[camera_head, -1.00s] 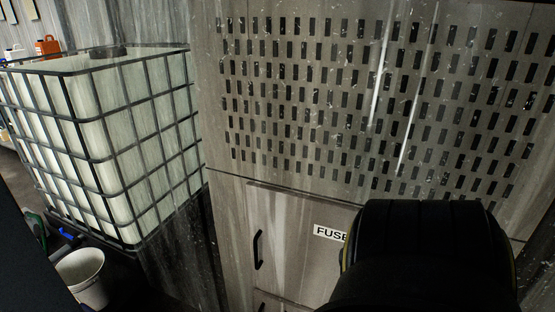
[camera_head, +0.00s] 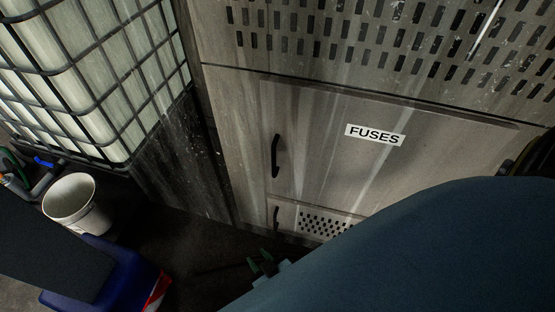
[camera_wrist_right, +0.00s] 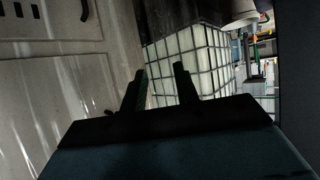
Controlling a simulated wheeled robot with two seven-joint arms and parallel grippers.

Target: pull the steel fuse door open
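The steel fuse door (camera_head: 330,155) is a worn grey panel with a white "FUSES" label (camera_head: 375,135). It looks shut, flush with the cabinet. Its black upright handle (camera_head: 276,156) is at the door's left edge, and nothing touches it. My right gripper (camera_head: 262,262) is low in the head view, below and apart from the handle. In the right wrist view its two fingers (camera_wrist_right: 161,70) stand apart with nothing between them. My right arm covers the lower right of the head view. My left gripper is not in view.
A smaller vented panel (camera_head: 325,224) with its own handle (camera_head: 276,218) sits below the fuse door. A caged white tank (camera_head: 85,75) stands left of the cabinet. A white bucket (camera_head: 75,203) and a blue container (camera_head: 125,275) stand on the floor at left.

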